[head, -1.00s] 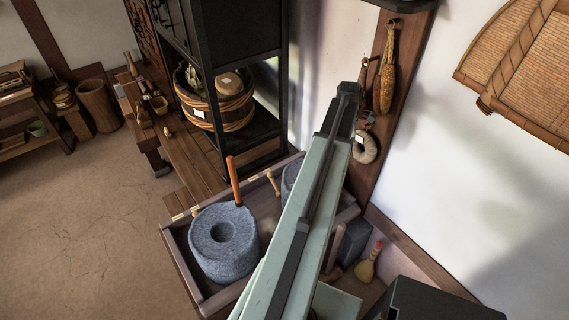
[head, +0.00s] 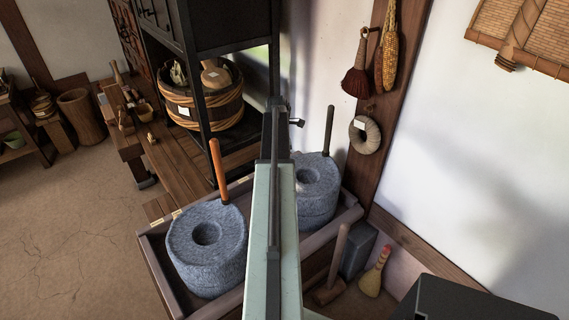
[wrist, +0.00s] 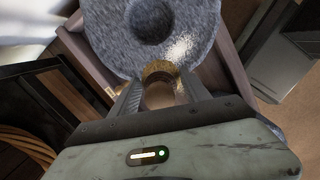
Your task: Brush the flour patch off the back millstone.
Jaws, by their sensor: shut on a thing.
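The back millstone (head: 318,178), a blue-grey round stone with a centre hole and dark upright handle, stands in the wooden trough, partly hidden by my arm. A millstone (wrist: 195,25) fills the top of the wrist view, probably this one, with a pale speckled flour patch (wrist: 179,48) by its hole. My gripper (wrist: 160,88) is shut on a round tan-brown thing (wrist: 159,97), probably the brush, at the stone's edge beside the patch. I cannot tell whether it touches the stone. The head view hides the held thing behind my arm.
The front millstone (head: 205,252) with an orange handle (head: 219,170) stands left in the trough (head: 157,262). A black shelf with a roped tub (head: 205,100) rises behind. A small hand broom (head: 374,272) leans at the right. A straw ring (head: 365,135) hangs on the post.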

